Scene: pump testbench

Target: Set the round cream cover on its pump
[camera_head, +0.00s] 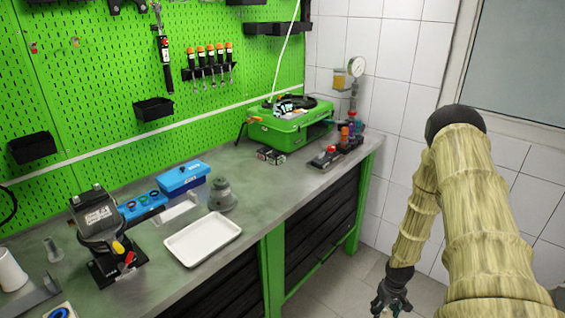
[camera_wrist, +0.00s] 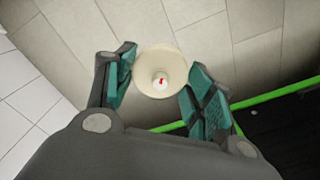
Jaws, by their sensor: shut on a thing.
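The round cream cover (camera_wrist: 150,62) shows in the wrist view as a disc with a small white knob that bears a red mark. My gripper (camera_wrist: 156,84) is shut on it, with green finger pads on both sides. In the head view my gripper (camera_head: 390,303) hangs low at the bottom right, in front of the bench and off its edge; the cover cannot be made out there. A grey stepped round body (camera_head: 222,196), which may be the pump, stands on the bench behind the white tray; I cannot tell for sure.
The white tray (camera_head: 190,257) lies empty near the bench's front edge. A dark press-like device (camera_head: 100,228) and blue boxes (camera_head: 182,178) stand to the left. A green case (camera_head: 285,130) and a bottle rack (camera_head: 340,152) are at the far end. Bare bench lies right of the grey body.

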